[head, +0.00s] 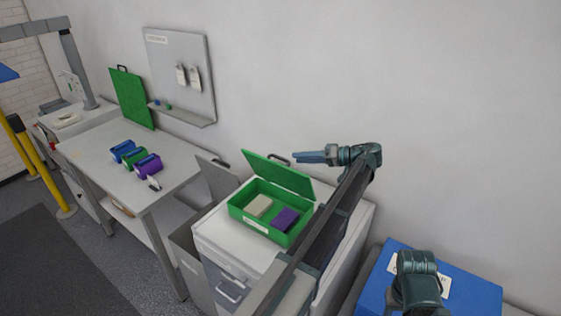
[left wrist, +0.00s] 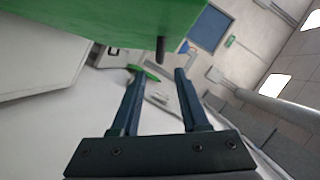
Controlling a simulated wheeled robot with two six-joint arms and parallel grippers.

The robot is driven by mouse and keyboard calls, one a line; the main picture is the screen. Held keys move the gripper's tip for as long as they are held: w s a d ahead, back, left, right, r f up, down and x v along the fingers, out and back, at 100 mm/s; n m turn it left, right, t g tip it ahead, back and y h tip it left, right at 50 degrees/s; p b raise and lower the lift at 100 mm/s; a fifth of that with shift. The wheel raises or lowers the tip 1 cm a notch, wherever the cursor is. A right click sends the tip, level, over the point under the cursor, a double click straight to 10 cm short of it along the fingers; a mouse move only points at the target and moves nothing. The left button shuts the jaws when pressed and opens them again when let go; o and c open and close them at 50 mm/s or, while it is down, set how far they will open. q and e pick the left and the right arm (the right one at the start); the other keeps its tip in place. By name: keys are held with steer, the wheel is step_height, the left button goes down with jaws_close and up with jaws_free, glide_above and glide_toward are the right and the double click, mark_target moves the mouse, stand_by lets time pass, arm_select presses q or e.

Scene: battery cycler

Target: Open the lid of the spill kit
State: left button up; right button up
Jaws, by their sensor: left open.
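The spill kit is a green box (head: 238,208) on a white cabinet, with a beige block (head: 258,206) and a purple block (head: 286,219) inside. Its green lid (head: 277,174) stands raised and tilted back towards the wall, with a dark handle (head: 279,157) on its upper edge. My left gripper (head: 305,156) is open and empty, beside the lid's upper edge and right of the handle. In the left wrist view the open fingers (left wrist: 157,73) lie below a green panel (left wrist: 110,18), with a dark handle end (left wrist: 160,48) near them.
The white cabinet (head: 223,240) has drawers in front. A grey bench (head: 95,150) at left carries blue, green and purple items (head: 135,158). A blue box (head: 465,292) stands at lower right. The wall is close behind the lid.

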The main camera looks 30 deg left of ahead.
mark_target(281, 159)
arm_select(q)
steer(key=b+x, duration=0.1)
steer(key=x, duration=0.6)
steer(key=shift+s+a+f, duration=0.1)
steer(key=shift+a+f, duration=0.05)
steer(key=shift+a, duration=0.25)
jaws_close()
stand_by(1.0)
